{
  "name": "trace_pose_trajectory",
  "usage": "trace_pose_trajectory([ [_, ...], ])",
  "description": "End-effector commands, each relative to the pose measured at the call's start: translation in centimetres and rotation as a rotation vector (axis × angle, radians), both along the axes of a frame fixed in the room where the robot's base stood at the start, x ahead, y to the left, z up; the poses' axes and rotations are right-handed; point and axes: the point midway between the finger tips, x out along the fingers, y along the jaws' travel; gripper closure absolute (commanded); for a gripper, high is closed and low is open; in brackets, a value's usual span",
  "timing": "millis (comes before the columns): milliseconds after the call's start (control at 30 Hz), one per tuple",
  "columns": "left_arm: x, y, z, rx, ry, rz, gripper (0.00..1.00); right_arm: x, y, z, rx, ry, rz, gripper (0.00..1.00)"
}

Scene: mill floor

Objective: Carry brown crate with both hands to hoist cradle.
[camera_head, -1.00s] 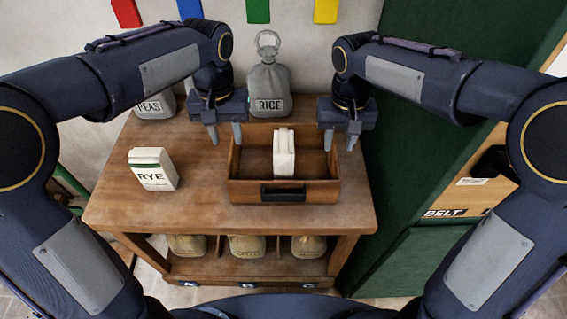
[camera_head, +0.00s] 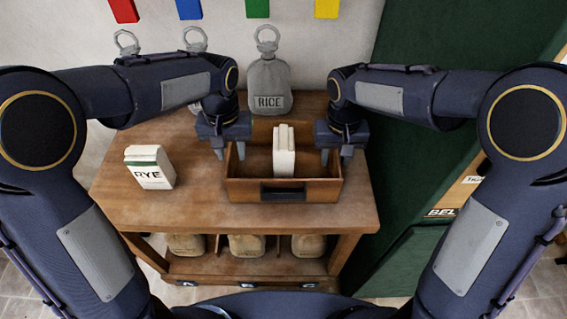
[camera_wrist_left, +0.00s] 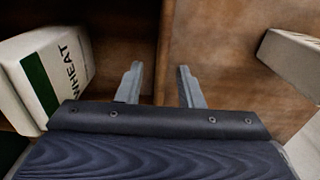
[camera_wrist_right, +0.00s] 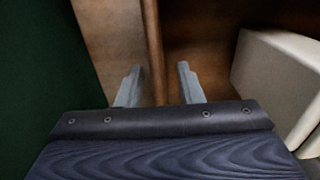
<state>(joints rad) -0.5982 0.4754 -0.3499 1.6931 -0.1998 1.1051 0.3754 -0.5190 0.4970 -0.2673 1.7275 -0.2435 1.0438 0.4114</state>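The brown crate (camera_head: 245,190) stands on the wooden bench and holds a white carton (camera_head: 284,150), whose label reads WHEAT in the left wrist view (camera_wrist_left: 60,70). My left gripper (camera_head: 230,152) is open at the crate's left wall; in the left wrist view the wall (camera_wrist_left: 160,80) runs between its fingers. My right gripper (camera_head: 336,158) is open at the right wall; in the right wrist view that wall (camera_wrist_right: 152,50) lies between its fingers, nearer the left one. Neither gripper is closed on the wall. I cannot make out the hoist cradle in any view.
A RYE carton (camera_head: 150,167) stands on the bench (camera_head: 200,212) left of the crate. A RICE sack (camera_head: 269,88) stands behind the crate, with other sacks partly hidden by my left arm. A green cabinet (camera_head: 420,150) rises close on the right. Sacks fill the lower shelf.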

Motion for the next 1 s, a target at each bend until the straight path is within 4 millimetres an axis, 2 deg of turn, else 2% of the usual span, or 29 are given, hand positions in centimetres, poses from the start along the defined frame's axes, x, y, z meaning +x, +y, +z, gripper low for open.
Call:
trace_pose_trajectory([
  [167, 0.01, 0.06, -1.24, 0.0, -0.001, 0.001, 0.66, -0.02, -0.02, -1.25, 0.0, 0.0, 0.0, 0.66],
  [467, 0.01, 0.05, -1.38, 0.0, -0.001, 0.001, 0.66, 0.0, -0.01, -1.39, 0.0, -0.001, 0.0, 0.66],
  [700, 0.02, 0.04, -1.36, 0.0, -0.001, 0.001, 0.98, 0.0, -0.01, -1.37, 0.0, -0.001, 0.0, 0.98],
  [733, 0.02, 0.04, -1.35, 0.0, -0.001, 0.001, 1.0, 0.0, -0.01, -1.36, 0.0, -0.001, 0.0, 1.0],
  [1000, 0.02, 0.04, -1.34, 0.0, -0.001, 0.001, 1.0, 0.0, -0.01, -1.35, 0.0, -0.001, 0.0, 1.0],
])
